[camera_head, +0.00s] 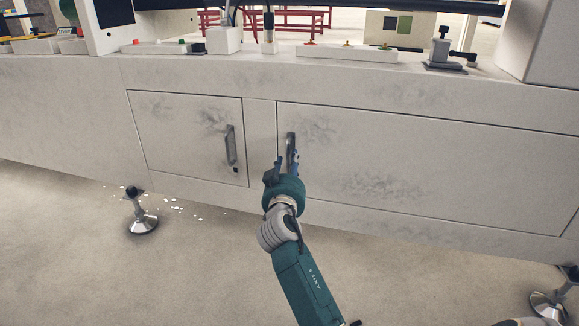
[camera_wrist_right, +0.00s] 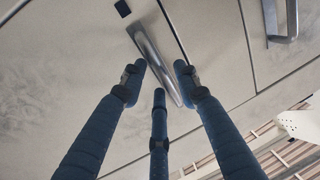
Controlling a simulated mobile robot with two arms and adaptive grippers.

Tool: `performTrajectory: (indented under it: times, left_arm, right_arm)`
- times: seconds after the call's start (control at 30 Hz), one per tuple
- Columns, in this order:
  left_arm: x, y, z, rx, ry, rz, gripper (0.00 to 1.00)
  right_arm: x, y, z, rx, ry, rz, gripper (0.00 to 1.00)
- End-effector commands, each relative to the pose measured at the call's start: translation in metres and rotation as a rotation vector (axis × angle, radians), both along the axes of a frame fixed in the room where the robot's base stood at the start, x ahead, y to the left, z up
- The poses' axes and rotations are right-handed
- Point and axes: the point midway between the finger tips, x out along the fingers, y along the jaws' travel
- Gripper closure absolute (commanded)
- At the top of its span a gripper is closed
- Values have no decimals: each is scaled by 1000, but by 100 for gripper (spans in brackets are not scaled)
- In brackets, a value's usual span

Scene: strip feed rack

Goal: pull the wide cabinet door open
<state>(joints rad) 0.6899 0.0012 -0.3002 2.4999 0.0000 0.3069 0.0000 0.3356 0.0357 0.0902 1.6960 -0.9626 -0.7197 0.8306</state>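The wide cabinet door (camera_head: 430,160) is a pale, smudged panel on the right of the machine front and looks shut. Its grey upright bar handle (camera_head: 291,145) is near the door's left edge. My right gripper (camera_head: 283,163) is at this handle and hides its lower part. In the right wrist view the handle (camera_wrist_right: 158,60) runs between the spread fingers of my right gripper (camera_wrist_right: 158,82). The fingers are open; I cannot tell whether any touches the bar. My left gripper is not in view.
A smaller door (camera_head: 185,130) with its own handle (camera_head: 230,145) is to the left, also shut. Machine feet stand on the floor at left (camera_head: 143,224) and lower right (camera_head: 548,305). Small fixtures line the top ledge. The floor in front is mostly clear.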

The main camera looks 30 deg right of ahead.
Motion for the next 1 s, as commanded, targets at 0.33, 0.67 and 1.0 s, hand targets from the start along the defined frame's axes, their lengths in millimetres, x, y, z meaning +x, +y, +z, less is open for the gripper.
performTrajectory:
  times: [0.33,0.67,1.0]
  left_arm:
    - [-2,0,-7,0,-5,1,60]
    - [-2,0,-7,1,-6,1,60]
    - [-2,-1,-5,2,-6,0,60]
  right_arm:
    - [16,-12,-1,1,2,1,69]
    - [15,-12,0,1,1,1,100]
    - [15,-7,0,1,1,10,100]
